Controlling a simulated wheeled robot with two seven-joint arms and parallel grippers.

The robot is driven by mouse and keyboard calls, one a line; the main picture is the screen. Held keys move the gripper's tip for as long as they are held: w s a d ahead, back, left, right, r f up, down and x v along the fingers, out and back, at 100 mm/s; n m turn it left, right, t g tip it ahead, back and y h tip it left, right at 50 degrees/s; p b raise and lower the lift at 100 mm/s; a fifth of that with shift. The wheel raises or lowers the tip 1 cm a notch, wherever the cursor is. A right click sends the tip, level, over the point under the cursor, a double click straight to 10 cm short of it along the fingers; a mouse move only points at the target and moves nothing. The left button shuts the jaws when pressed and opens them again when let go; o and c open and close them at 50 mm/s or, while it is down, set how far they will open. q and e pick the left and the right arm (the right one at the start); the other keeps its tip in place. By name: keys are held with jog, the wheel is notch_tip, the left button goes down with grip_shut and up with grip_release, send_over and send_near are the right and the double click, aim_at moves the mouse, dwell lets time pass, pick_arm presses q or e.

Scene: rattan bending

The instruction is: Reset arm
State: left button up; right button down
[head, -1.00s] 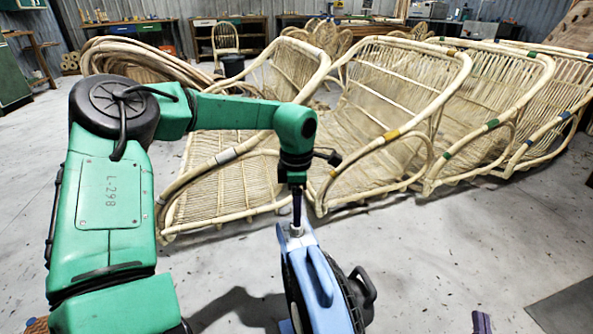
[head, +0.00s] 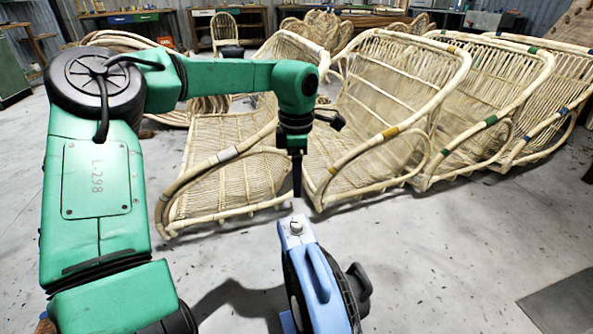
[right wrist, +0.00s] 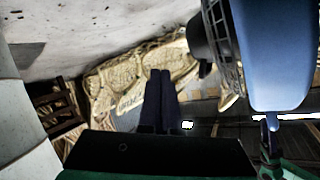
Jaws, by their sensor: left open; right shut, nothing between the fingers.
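My left arm (head: 95,190) is green and reaches in from the left of the head view, bent at the elbow. My left gripper (head: 297,190) hangs down with dark, narrow fingers, seen edge-on. It is open and empty, above the silver top of a blue and black device (head: 320,275), with a visible gap. My right gripper (right wrist: 158,98) shows in the right wrist view, its two dark fingers together with nothing between them. The blue device also shows at the right of that view (right wrist: 275,50), beside the fingers. My right gripper is out of the head view.
Several rattan chair frames (head: 390,120) with coloured tape bands stand in a row across the middle. Workbenches (head: 230,22) line the back wall. A dark mat (head: 565,305) lies at the lower right. The grey floor (head: 450,260) right of the device is clear.

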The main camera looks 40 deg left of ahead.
dwell(0.5)
